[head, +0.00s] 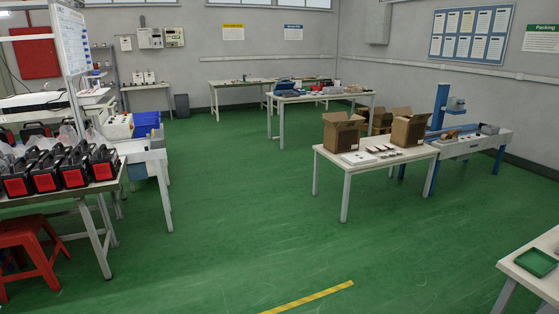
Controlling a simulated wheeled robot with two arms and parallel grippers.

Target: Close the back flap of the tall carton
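Two open brown cartons stand on a white table (330,163) to the right of the middle, well across the floor from me. The left carton (341,135) has its flaps up or spread. The right carton (408,131) is also open at the top. More cardboard (381,121) shows behind and between them, partly hidden. I cannot tell for sure which carton is the tall one, and the single flaps are too small to make out clearly. Neither of my grippers is in view.
Small flat items (372,154) lie on the carton table. A bench with a blue press (440,107) adjoins it on the right. Black-and-red power stations (60,170) and a red stool (35,250) are at left. A green tray (537,262) is at lower right. The green floor (230,215) between is clear.

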